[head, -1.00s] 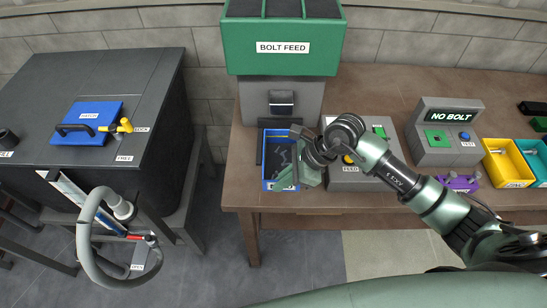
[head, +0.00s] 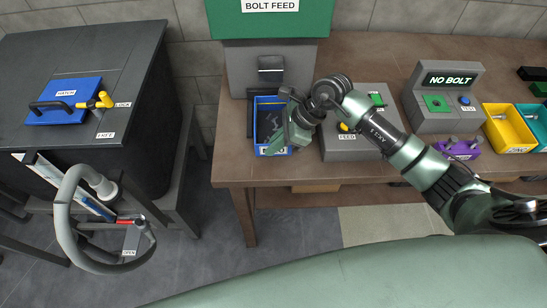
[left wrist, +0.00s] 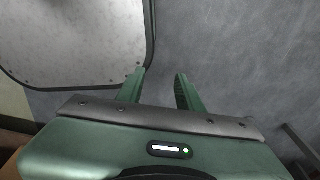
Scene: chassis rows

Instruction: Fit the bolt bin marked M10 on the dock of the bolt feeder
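The bolt feeder (head: 245,70) has a green hopper marked BOLT FEED above a grey body. A blue bin (head: 257,112) stands on the table in front of that body, with dark contents. Its front label is partly covered, so I cannot read whether it says M10. My right gripper (head: 278,143) is at the bin's front right side. Its wrist hides the fingertips, so I cannot tell whether it is shut on the bin. My left gripper (left wrist: 160,76) shows only in the left wrist view, open and empty, its fingers apart over grey floor.
A yellow bin (head: 507,137) and a teal bin (head: 535,118) stand at the right. A NO BOLT console (head: 443,95), a FEED button box (head: 348,150) and a purple fixture (head: 459,150) share the table. A dark cabinet (head: 135,65) with a grey hose (head: 62,215) stands at left.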

